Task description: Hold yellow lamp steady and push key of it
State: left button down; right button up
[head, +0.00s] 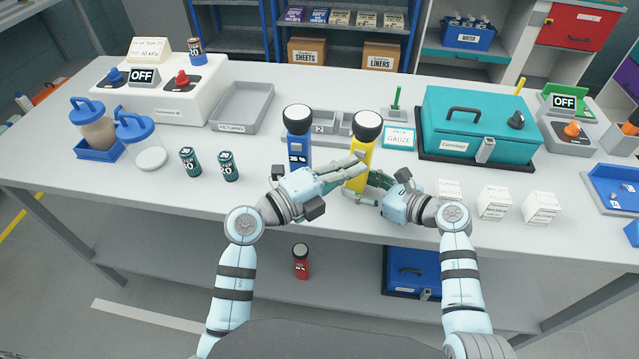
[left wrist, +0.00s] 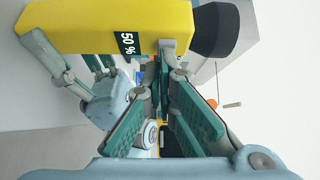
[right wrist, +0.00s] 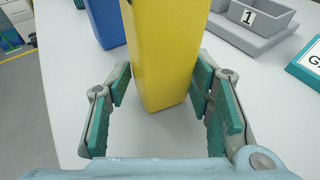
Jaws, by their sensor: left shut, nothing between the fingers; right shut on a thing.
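The yellow lamp (head: 363,152) stands on the table with its black-rimmed round head at the top. In the left wrist view it (left wrist: 100,27) shows a "50 %" label and a small grey key (left wrist: 168,45). My right gripper (head: 362,188) is shut on the lower body of the lamp, and the right wrist view shows a finger on each side of the yellow body (right wrist: 165,60). My left gripper (head: 356,161) is shut and empty, its fingertips (left wrist: 166,62) right at the key. I cannot tell whether they touch or press it.
A blue lamp (head: 298,145) stands just left of the yellow one, close to my left gripper. Grey bins (head: 320,124) and a gauze card (head: 400,138) lie behind. White boxes (head: 494,201) stand to the right. Two small cans (head: 228,166) stand to the left.

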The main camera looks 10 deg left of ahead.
jog(key=shift+c, duration=1.3)
pick_arm(q)
jog(key=s+d+v, duration=0.1)
jog(key=v, duration=1)
jog(key=shift+s+a, duration=0.15)
jog(key=shift+r, duration=0.1)
pick_arm(e)
jog(key=o, duration=0.9)
jog(key=shift+o, duration=0.2)
